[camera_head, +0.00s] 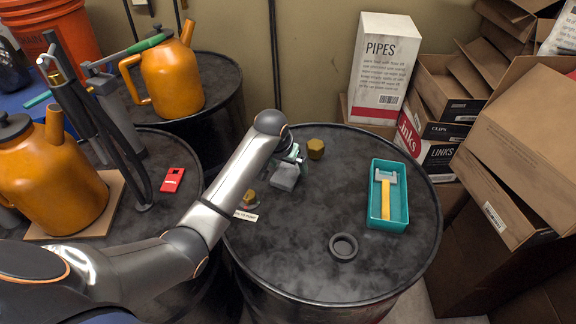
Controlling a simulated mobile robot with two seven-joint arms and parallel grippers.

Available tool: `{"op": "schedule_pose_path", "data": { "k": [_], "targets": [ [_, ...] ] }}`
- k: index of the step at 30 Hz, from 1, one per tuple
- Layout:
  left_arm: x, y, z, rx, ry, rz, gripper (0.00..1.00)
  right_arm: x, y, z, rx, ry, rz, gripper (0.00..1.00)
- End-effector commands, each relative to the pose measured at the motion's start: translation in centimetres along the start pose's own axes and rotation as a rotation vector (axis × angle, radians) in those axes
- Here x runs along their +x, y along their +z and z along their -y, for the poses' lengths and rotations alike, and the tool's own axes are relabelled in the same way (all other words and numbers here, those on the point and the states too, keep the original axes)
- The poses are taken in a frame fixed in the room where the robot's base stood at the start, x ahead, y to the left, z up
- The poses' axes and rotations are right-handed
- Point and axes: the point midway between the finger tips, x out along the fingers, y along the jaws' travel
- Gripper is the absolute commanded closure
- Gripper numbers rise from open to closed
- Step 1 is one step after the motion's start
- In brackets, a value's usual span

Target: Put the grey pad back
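A small grey block, which looks like the grey pad (285,178), is on or just above the black drum top (290,250), left of its middle. My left arm reaches in from the left and bends down behind this block. My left gripper (291,160) is right at the pad, at its upper edge. The fingertips are small and partly hidden, so I cannot tell whether they grip it. A teal tray (375,220) on the drum's right side holds a yellow-handled tool (385,200) with a grey head. My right gripper is not in view.
A brass hexagonal piece (316,148) stands close right of my gripper. Another brass piece (249,196) and a white label (245,215) lie near my forearm. A black ring (343,246) lies toward the front. Cardboard boxes (535,140) crowd the right. The drum's middle is clear.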

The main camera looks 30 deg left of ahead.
Motion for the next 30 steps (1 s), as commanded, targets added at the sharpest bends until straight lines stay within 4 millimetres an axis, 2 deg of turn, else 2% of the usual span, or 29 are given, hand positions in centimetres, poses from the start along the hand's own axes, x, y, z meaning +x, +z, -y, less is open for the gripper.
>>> {"op": "schedule_pose_path", "data": {
  "k": [7,11,24,30],
  "targets": [
    [-0.3,0.0,0.0,0.000,0.000,0.000,0.00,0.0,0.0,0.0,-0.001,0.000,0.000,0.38],
    [-1.6,-0.1,0.0,0.000,0.000,-0.003,0.00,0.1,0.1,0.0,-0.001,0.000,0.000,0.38],
    [-10.6,-0.1,0.0,0.000,0.000,-0.004,0.00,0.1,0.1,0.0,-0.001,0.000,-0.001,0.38],
    [-12.3,0.0,0.0,0.000,-0.001,0.000,0.00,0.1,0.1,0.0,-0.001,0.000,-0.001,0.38]
  ]
}}
